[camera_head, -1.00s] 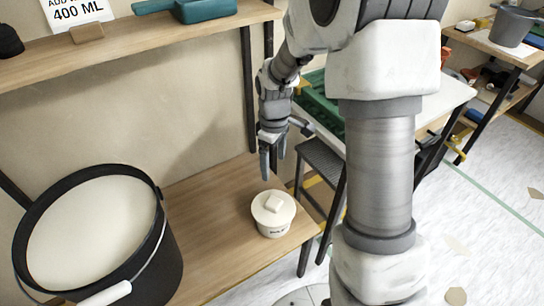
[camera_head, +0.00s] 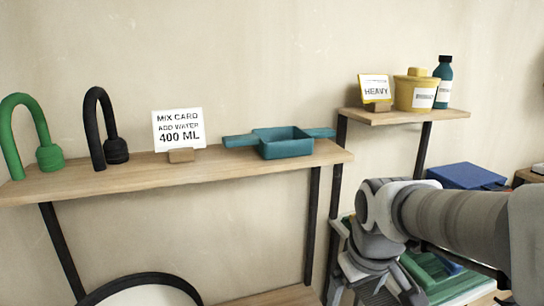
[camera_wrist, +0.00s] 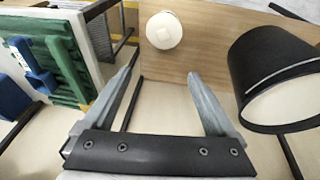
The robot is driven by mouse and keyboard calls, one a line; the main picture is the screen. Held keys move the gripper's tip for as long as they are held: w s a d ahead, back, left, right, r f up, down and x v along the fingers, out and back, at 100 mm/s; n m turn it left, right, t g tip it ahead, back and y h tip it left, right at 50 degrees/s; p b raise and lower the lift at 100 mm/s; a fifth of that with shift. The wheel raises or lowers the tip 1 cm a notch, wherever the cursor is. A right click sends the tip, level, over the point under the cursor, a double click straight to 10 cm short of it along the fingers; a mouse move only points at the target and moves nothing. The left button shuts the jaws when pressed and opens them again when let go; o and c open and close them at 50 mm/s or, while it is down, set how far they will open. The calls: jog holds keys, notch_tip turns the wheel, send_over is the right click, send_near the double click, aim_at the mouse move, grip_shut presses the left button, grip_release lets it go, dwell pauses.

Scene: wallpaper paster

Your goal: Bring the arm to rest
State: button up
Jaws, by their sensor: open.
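My gripper (camera_wrist: 163,75) is open and empty in the wrist view, its two grey fingers spread apart. Beyond the fingertips, a small white lidded tub (camera_wrist: 164,31) stands on the wooden lower shelf (camera_wrist: 210,18), apart from the gripper. In the head view my arm (camera_head: 450,215) reaches in from the right edge and bends down at the wrist. The fingertips are cut off or hidden at the bottom of that view.
A black bucket (camera_wrist: 262,60) stands at the right of the wrist view. A green rack (camera_wrist: 68,70) lies on a table at left. The upper shelf (camera_head: 120,174) holds two hoses, a mix card (camera_head: 180,130) and a teal tray (camera_head: 285,145). A higher shelf (camera_head: 400,117) holds a yellow tub (camera_head: 416,92).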

jog(key=s+r+m+t, duration=0.2)
jog(key=s+r+m, duration=0.2)
jog(key=s, duration=0.6)
notch_tip(320, 180, up, 19)
jog(key=p, duration=1.9)
jog(key=shift+w, duration=0.2)
jog(key=shift+a+f, duration=0.1)
jog(key=shift+f, duration=0.05)
